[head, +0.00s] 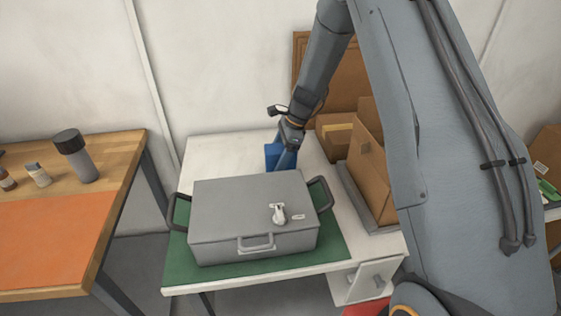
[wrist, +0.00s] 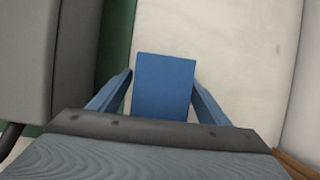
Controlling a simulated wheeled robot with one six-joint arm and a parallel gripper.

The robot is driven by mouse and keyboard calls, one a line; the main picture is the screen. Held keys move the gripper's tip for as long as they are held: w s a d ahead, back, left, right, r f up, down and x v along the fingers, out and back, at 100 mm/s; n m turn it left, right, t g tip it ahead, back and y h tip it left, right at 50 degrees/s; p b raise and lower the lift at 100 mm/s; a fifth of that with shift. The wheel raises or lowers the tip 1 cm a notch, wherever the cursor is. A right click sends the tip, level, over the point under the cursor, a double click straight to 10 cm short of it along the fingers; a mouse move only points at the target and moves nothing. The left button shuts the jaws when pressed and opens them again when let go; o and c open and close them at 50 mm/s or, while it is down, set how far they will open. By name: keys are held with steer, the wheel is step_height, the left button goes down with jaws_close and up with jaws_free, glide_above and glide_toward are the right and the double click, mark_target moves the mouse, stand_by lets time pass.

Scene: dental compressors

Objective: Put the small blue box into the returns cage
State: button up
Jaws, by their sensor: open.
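The small blue box (head: 275,152) stands on the white table behind the grey case, partly hidden by my gripper in the head view. In the wrist view the blue box (wrist: 165,85) sits between my two blue fingers. My gripper (head: 285,162) is open, with a finger on each side of the box; the fingers look close to its sides, but I cannot tell whether they touch it. I do not make out the returns cage in either view.
The grey case (head: 225,205) lies on a green mat (head: 180,262) just in front of the box. Cardboard boxes (head: 372,165) stand at the table's right side. A wooden bench (head: 120,150) with bottles is at left. Bare white tabletop (head: 215,150) lies left of the box.

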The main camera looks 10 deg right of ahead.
steer(key=shift+f, duration=0.25)
stand_by(0.4)
steer(key=c, duration=1.3)
steer(key=shift+r, duration=0.1)
steer(key=shift+c, duration=0.2)
